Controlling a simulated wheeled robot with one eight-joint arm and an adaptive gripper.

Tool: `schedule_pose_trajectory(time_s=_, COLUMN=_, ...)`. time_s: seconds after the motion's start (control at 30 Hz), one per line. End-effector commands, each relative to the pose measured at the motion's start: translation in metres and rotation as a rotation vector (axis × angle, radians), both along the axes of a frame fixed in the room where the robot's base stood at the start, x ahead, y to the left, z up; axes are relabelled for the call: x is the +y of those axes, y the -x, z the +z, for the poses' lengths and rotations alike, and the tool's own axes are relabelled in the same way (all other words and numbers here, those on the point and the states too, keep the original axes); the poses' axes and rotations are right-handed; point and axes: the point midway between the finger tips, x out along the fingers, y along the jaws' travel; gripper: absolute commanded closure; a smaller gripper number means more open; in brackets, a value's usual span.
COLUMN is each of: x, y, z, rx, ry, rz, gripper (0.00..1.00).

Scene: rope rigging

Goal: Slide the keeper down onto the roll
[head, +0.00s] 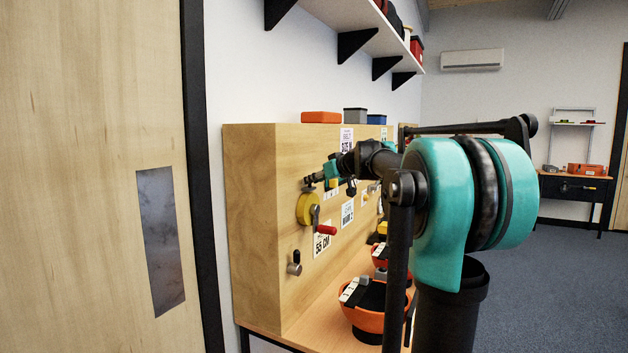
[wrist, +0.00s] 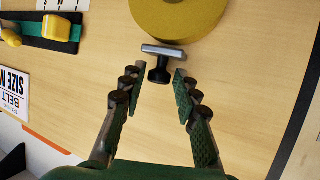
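The keeper (wrist: 161,62), a grey metal bar with a black knob, sits on the wooden panel by the rim of the yellow roll (wrist: 178,15). Whether bar and rim touch I cannot tell. In the head view the roll (head: 304,209) has a crank with a red handle (head: 327,230). My gripper (wrist: 159,84) is open, with its fingertips on either side of the keeper's black knob and a gap on each side. In the head view my gripper (head: 318,180) is just above the roll, and the keeper cannot be made out there.
A silver peg (head: 294,268) sticks out below the roll. A black and green fitting with a yellow block (wrist: 62,27) is left in the wrist view. Orange bowls (head: 366,318) stand on the bench below. A wooden door (head: 95,180) is close at left.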

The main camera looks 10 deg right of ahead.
Motion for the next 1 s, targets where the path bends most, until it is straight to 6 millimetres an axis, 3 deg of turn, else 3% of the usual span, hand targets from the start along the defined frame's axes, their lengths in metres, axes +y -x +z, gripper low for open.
schedule_pose_trajectory(time_s=0.27, x=-0.005, y=0.007, z=0.004, rx=0.0, ry=-0.001, rz=-0.003, gripper=0.69)
schedule_pose_trajectory(time_s=0.7, x=-0.045, y=0.072, z=0.035, rx=0.0, ry=-0.002, rz=-0.004, gripper=0.69)
schedule_pose_trajectory(time_s=1.0, x=-0.058, y=0.093, z=0.046, rx=0.0, ry=0.0, rz=-0.001, gripper=0.69)
